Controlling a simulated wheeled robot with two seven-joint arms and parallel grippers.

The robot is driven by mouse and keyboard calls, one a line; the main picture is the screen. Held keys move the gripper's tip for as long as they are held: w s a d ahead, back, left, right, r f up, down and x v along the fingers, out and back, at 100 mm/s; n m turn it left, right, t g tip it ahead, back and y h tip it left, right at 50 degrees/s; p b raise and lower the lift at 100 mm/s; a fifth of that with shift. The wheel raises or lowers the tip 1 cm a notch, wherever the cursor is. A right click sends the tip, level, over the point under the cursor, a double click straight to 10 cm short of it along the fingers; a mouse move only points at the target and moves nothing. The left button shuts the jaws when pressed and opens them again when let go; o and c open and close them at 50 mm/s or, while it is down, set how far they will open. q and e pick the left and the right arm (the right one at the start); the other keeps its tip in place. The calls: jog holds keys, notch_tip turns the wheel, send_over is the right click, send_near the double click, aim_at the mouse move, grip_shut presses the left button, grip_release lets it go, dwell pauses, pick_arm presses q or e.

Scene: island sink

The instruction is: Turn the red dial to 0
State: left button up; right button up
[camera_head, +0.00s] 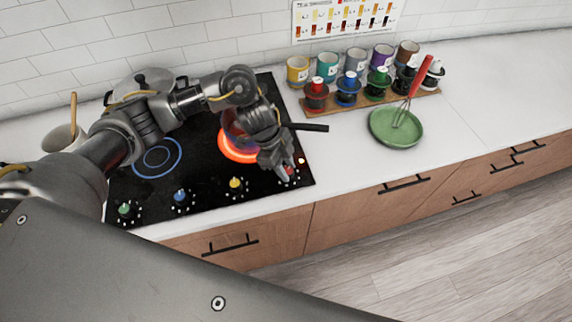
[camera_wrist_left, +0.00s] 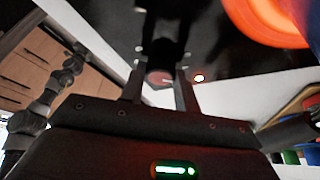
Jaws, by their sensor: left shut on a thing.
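The red dial (camera_head: 287,173) sits at the front right corner of the black cooktop (camera_head: 212,187), mostly hidden by my left gripper (camera_head: 284,170) in the head view. In the left wrist view, the dial (camera_wrist_left: 160,78) shows between the two fingers of my left gripper (camera_wrist_left: 160,85). The fingers are shut on the dial. A small lit mark shows beside it in the wrist view. The dial's setting is too small to read. My right gripper is not in view.
A burner (camera_head: 236,150) glows orange behind my left gripper, with a pan handle (camera_head: 310,127) reaching right. Yellow (camera_head: 235,183), blue (camera_head: 180,195) and green (camera_head: 124,209) dials line the cooktop front. Front-right counter is clear.

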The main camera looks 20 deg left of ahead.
pick_arm(q)
jog(key=n+p, duration=0.1)
jog(key=p, duration=0.1)
jog(key=n+t+p, duration=0.1)
jog(key=n+p, duration=0.2)
jog(key=p, duration=0.2)
jog(key=shift+s+r+t, duration=0.2)
jog(key=shift+r+t, duration=0.1)
jog(key=shift+n+p, duration=0.3)
jog(key=shift+n, duration=0.2)
jog(key=shift+f+n+t, duration=0.2)
jog(key=shift+n+t, duration=0.2)
jog(key=shift+n, duration=0.2)
jog(key=shift+n+y, duration=0.3)
jog(key=shift+n, duration=0.3)
jog(key=shift+t, duration=0.3)
jog(key=o, duration=1)
jog(key=shift+c, duration=0.2)
